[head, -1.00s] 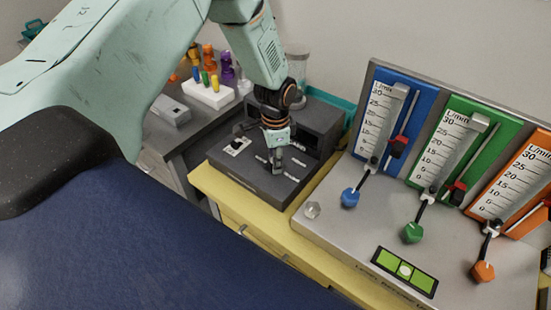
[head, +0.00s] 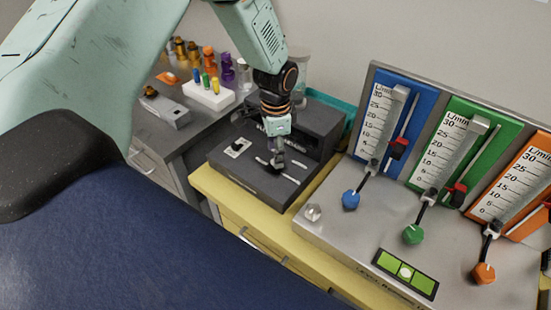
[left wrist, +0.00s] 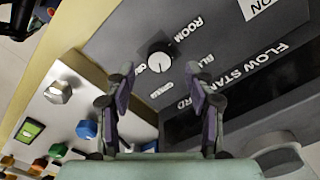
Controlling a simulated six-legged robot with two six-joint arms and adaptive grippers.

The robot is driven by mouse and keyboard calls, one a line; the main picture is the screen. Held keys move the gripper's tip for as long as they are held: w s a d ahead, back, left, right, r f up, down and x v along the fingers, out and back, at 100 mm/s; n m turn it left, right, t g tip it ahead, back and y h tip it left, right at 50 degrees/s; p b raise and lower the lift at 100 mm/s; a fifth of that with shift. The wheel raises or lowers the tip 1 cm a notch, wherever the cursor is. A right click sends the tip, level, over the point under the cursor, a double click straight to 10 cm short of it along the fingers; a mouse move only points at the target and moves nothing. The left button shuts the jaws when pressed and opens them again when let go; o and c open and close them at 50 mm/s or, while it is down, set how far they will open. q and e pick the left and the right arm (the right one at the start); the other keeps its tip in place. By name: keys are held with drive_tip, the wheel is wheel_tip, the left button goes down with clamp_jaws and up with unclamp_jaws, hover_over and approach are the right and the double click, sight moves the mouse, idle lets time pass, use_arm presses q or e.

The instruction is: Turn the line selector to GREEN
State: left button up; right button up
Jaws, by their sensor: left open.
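My right gripper is not in view.
The box stands on a yellow cabinet (head: 206,182). To its right is a metal panel (head: 330,232) with blue, green and orange flow meters and valve knobs. A grey bench (head: 150,140) behind holds a white rack and several bottles.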

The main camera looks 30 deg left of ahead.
use_arm(q)
wheel_tip(320, 180, up, 8)
drive_tip(key=shift+s+d, duration=0.1)
drive_tip(key=shift+s, duration=0.05)
idle(0.7)
